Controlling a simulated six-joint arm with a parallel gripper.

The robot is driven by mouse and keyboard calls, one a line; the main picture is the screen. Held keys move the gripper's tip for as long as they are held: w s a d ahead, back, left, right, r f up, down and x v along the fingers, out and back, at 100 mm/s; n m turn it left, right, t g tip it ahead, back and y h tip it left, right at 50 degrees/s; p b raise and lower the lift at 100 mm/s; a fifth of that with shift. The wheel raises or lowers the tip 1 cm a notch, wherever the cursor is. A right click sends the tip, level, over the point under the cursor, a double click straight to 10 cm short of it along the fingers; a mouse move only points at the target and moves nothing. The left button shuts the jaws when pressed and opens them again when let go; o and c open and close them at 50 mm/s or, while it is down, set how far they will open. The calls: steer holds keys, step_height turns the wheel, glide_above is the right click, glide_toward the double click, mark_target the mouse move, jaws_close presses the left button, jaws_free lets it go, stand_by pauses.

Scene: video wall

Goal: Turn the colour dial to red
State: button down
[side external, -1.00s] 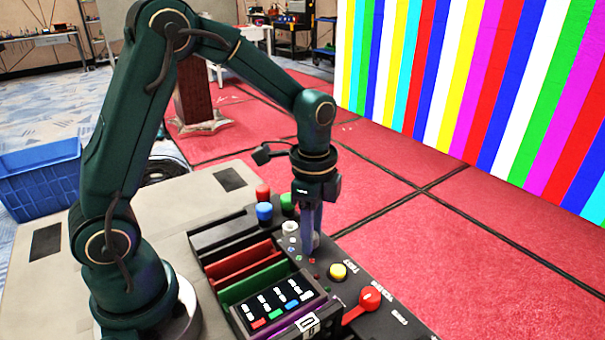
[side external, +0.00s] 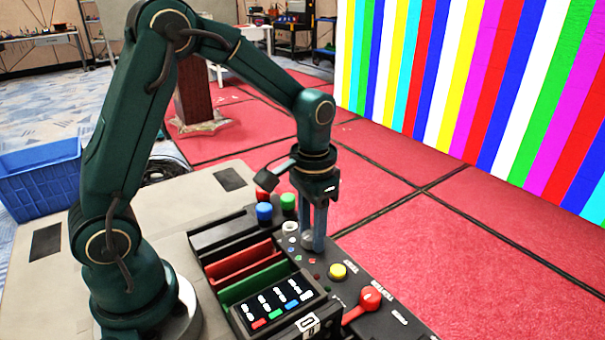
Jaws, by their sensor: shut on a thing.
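My gripper (side external: 313,238) points straight down over the black control panel (side external: 372,322). Its two grey-blue fingers are shut on the colour dial (side external: 307,242), a small greyish knob mostly hidden by them. Small coloured marks, including blue, red and green ones, sit around the dial. I cannot tell which mark the dial points to.
A yellow button (side external: 338,271) and a red lever (side external: 368,300) are to the right on the panel. Blue (side external: 264,212) and green (side external: 288,203) knobs stand behind-left. A small screen (side external: 279,303) is in front. The striped video wall (side external: 480,90) is at back right.

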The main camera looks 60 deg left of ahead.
mark_target(311, 234)
steer(key=n, duration=0.5)
steer(key=shift+n, duration=0.3)
steer(key=shift+a+n, duration=0.1)
steer(key=shift+n, duration=2)
steer(key=c, duration=0.5)
jaws_free()
steer(key=shift+r, duration=2.6)
